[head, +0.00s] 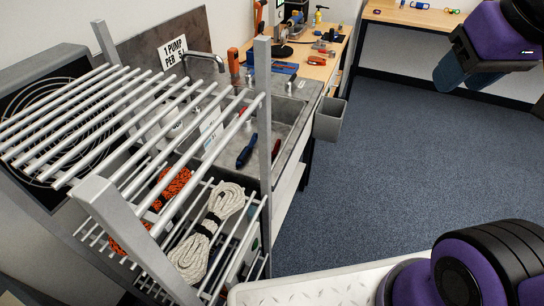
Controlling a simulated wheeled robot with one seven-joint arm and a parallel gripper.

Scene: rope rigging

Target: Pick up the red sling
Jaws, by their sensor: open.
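I cannot tell for sure which thing is the red sling. An orange-red rope coil (175,187) lies on the lower shelf of the metal rack, partly hidden behind the rack's bars. A small reddish item (453,11) lies on the far wooden bench, too small to make out. My gripper (464,78) is at the upper right, above the blue floor, with its dark blue fingers apart and nothing seen between them. It is well away from the rack.
A white rope coil (206,236) lies on the rack beside the orange-red one. The rack's upper bars (130,115) cover the shelf from above. A grey bin (330,119) hangs at the sink bench's end. The blue carpet (400,170) is clear.

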